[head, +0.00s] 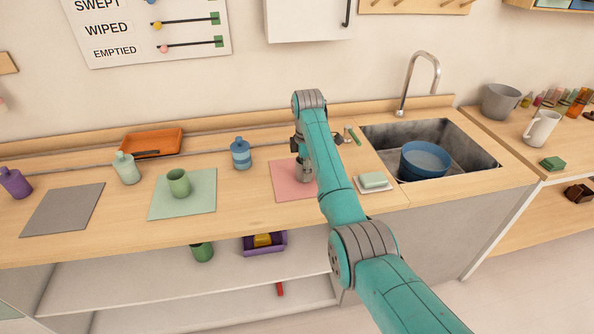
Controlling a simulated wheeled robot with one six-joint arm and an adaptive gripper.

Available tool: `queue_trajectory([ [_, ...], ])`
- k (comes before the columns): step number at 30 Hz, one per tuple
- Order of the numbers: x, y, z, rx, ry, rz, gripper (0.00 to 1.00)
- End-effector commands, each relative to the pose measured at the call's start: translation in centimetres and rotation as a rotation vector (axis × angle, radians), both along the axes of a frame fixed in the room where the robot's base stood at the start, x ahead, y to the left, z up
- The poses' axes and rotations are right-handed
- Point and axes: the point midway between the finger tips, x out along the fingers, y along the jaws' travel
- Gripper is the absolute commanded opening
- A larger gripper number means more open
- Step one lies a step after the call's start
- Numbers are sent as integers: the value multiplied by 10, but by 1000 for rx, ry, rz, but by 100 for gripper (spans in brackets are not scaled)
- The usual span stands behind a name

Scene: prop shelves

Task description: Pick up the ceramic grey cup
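My gripper (304,172) points down over the pink mat (285,190) on the counter, partly hidden behind my teal arm. Its fingers are too small and covered to tell if they are open or shut. No grey cup can be clearly made out; a grey shape at the gripper's end could be part of the gripper or a cup below it. A green cup (179,184) stands on the light green mat (205,204) to the left. A larger grey bucket-like container (500,102) stands on the right counter.
A blue-striped bottle (240,155), a pale green bottle (127,169) and an orange tray (164,141) are left of my arm. A soap dish (373,183) and a sink (466,153) holding a blue bowl (425,160) are right. The grey mat (62,211) is bare.

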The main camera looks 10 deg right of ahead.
Motion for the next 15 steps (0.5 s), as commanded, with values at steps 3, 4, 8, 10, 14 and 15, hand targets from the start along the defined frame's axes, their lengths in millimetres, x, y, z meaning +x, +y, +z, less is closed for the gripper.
queue_trajectory([
  [3,-2,-7,-14,0,0,1,35],
  [4,-2,-8,-16,0,-1,1,35],
  [8,-2,-9,-17,0,-1,2,35],
  [10,-2,-9,-16,0,-1,2,35],
  [14,-2,-9,-16,0,-1,2,8],
  [15,-2,-9,-16,0,-1,2,0],
])
